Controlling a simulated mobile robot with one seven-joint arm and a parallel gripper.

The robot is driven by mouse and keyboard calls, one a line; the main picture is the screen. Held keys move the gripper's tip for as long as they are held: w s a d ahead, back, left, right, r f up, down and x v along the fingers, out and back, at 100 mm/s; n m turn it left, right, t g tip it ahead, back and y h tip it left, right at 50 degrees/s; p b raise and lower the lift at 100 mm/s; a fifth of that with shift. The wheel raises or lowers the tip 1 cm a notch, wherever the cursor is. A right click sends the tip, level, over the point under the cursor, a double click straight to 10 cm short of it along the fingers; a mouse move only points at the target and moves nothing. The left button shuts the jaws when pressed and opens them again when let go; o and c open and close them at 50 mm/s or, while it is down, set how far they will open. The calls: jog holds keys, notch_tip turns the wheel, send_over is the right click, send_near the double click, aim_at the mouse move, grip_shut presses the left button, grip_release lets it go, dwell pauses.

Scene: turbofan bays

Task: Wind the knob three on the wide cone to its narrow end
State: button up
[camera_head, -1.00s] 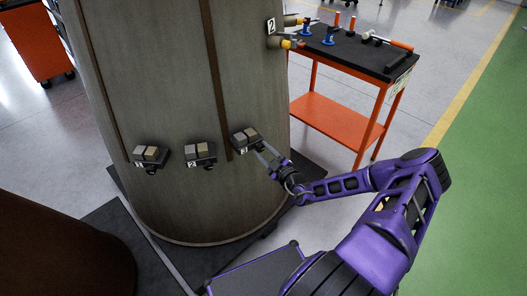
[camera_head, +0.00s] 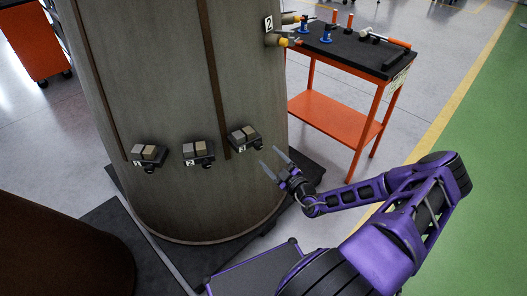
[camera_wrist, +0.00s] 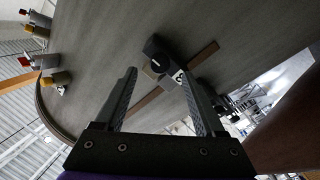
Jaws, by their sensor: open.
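The wide cone (camera_head: 150,90) is a big grey-brown upright body with a row of three black knob units low on its side. Knob three (camera_head: 243,139) is the rightmost, with a grey and a tan block above it and a small number plate. In the wrist view the black knob (camera_wrist: 157,55) carries a white pointer mark, with a white plate (camera_wrist: 179,76) beside it. My gripper (camera_head: 268,156) is open and empty, to the right of and slightly below knob three, apart from it. In the wrist view its fingers (camera_wrist: 159,75) spread on either side below the knob.
Knobs one (camera_head: 147,158) and two (camera_head: 198,153) sit to the left. An orange cart (camera_head: 345,118) with tools stands behind right. Yellow-tipped fittings (camera_head: 287,41) stick out from the cone's upper right. A dark brown body (camera_head: 60,250) stands front left.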

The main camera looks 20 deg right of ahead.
jog(key=s+d, duration=0.1)
jog(key=s, duration=1)
jog(key=shift+s+d, duration=0.3)
jog(key=shift+d, duration=0.05)
